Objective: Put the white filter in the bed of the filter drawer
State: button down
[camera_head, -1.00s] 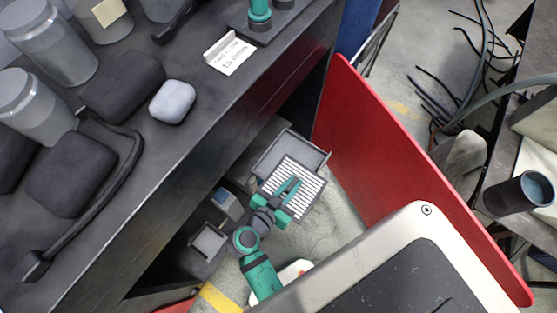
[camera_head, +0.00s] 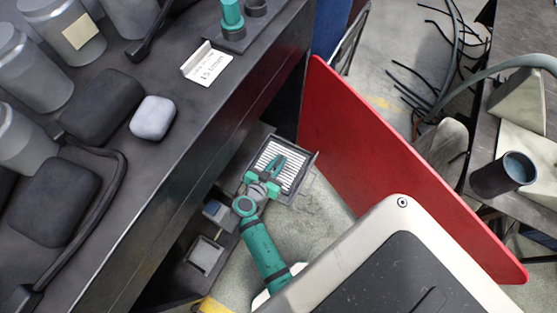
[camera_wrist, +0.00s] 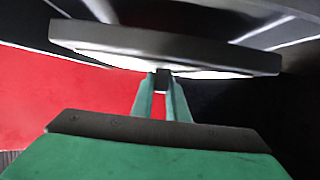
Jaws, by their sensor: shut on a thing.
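The white filter (camera_head: 270,152) is a ribbed white panel with a grey frame. It lies over the bed of the grey filter drawer (camera_head: 298,175), which is open below the bench top. I cannot tell whether the filter touches the bed. My teal gripper (camera_head: 278,164) is shut on the filter and covers part of it from above. In the wrist view the fingers (camera_wrist: 162,85) close on a small dark tab under the filter's dark frame edge (camera_wrist: 110,40).
A red panel (camera_head: 390,165) stands close to the right of the drawer. The dark bench top (camera_head: 180,140) overhangs on the left.

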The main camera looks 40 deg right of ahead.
jog(key=shift+w+d+f, duration=0.15)
jog(key=shift+w+f, duration=0.1)
jog(key=shift+f, duration=1.6)
jog(key=c, duration=1.7)
grip_release()
jog(key=shift+f, duration=0.1)
